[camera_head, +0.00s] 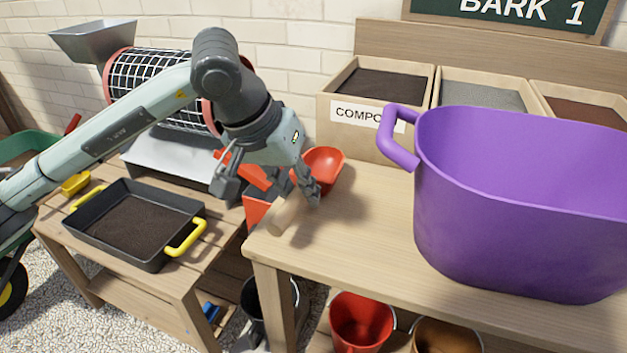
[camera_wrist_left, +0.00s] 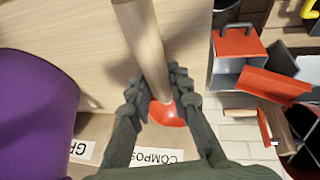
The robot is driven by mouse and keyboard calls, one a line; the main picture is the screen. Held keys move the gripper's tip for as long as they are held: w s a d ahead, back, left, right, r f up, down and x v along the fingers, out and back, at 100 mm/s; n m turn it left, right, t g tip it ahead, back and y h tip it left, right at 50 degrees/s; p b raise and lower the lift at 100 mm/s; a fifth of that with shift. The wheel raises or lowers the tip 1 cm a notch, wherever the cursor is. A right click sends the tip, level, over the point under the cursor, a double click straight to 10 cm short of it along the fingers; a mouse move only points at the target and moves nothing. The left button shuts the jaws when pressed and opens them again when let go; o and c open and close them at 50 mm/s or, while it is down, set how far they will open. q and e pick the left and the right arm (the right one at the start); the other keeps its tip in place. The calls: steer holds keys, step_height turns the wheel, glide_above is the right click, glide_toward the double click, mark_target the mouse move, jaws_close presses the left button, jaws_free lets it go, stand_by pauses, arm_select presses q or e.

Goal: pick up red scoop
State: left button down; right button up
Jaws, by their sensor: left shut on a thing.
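The red scoop (camera_head: 325,168) has a red bowl and a pale wooden handle. It is at the left end of the wooden bench (camera_head: 372,215), in front of the compost bin. My left gripper (camera_head: 305,185) is shut on the scoop's handle near the bowl. In the left wrist view the handle (camera_wrist_left: 143,45) runs up between the fingers (camera_wrist_left: 153,97), and part of the bowl (camera_wrist_left: 167,114) shows beyond them. I cannot tell whether the scoop touches the bench. My right gripper is not in view.
A large purple tub (camera_head: 520,200) stands on the bench at right. Behind are wooden bins, one labelled compost (camera_head: 350,112). At left are a black tray with yellow handles (camera_head: 185,205) and a mesh drum (camera_head: 150,85). Buckets, including a red one (camera_head: 361,320), stand below.

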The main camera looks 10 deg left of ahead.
mark_target(296, 187)
arm_select(q)
steer(key=shift+r, duration=0.45)
steer(key=r, duration=0.3)
steer(key=shift+s+a+r+b, duration=0.15)
steer(key=shift+a+r+b, duration=0.1)
steer(key=shift+r+b, duration=0.1)
steer(key=s+a+r+b, duration=0.1)
steer(key=s+a+r, duration=0.5)
steer(key=s+a, duration=0.1)
steer(key=shift+s+a+r, duration=0.25)
steer(key=shift+s+a, duration=0.15)
steer(key=shift+a, duration=0.1)
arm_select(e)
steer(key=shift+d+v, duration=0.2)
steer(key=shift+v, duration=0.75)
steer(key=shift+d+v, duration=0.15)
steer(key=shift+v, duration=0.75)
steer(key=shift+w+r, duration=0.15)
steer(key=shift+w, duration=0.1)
